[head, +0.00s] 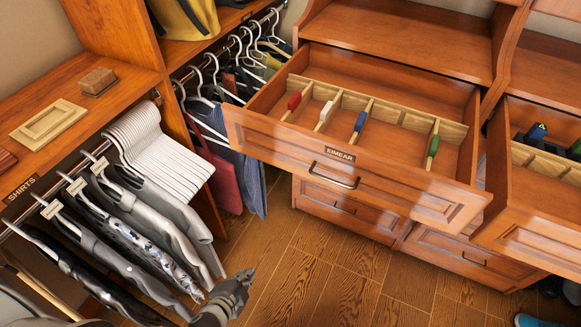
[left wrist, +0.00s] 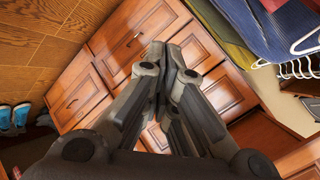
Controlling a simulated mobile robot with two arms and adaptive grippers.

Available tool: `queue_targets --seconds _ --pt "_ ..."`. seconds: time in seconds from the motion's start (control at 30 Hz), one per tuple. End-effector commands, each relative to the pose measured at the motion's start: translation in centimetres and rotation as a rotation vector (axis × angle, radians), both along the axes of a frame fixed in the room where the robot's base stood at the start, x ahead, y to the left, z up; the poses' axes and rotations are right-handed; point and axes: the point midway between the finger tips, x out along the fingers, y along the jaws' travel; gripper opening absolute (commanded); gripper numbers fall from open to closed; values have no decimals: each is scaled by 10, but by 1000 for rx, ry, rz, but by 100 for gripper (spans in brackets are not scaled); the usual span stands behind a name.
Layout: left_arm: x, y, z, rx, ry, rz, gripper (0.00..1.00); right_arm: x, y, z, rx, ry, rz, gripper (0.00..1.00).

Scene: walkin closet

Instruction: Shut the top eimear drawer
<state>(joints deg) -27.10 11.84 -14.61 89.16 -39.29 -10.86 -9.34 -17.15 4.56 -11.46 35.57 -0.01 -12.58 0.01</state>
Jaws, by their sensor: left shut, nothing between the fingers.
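The top drawer labelled EIMEAR (head: 405,190) stands pulled far out of the wooden cabinet in the head view. It has a dark bar handle (head: 334,177) below its label. Inside, a light wooden divider holds red, white, blue and green items. My left gripper (head: 245,277) is low and left of the drawer front, above the floor and apart from the drawer. In the left wrist view its fingers (left wrist: 168,58) are closed together and empty, pointing toward closed cabinet fronts. My right gripper is not in view.
Hanging shirts (head: 150,235) on a rail are close to my left gripper. Another open drawer (head: 530,215) stands to the right. Closed drawers (head: 345,208) sit below the EIMEAR drawer. The wooden floor (head: 320,280) in front is clear, with blue shoes (head: 535,321) at the lower right.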

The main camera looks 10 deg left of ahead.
Motion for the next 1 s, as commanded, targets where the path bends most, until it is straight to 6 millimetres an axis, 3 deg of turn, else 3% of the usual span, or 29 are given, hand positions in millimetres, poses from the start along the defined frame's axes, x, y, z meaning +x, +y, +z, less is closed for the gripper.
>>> queue_targets --seconds 0.1,0.2,0.4,0.5,0.6,0.7,1.0 --pt "26 -16 65 86 -171 -107 0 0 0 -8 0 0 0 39" --pt "40 -29 124 162 -313 -181 0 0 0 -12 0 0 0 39" --pt "47 -50 234 311 -569 -280 0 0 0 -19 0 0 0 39" --pt "44 -56 273 362 -657 -302 0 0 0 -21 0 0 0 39" --pt "41 -59 296 395 -708 -312 0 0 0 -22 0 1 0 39" --pt "41 -60 306 410 -730 -317 0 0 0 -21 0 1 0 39" --pt "68 -67 312 411 -734 -316 0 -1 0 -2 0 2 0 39"
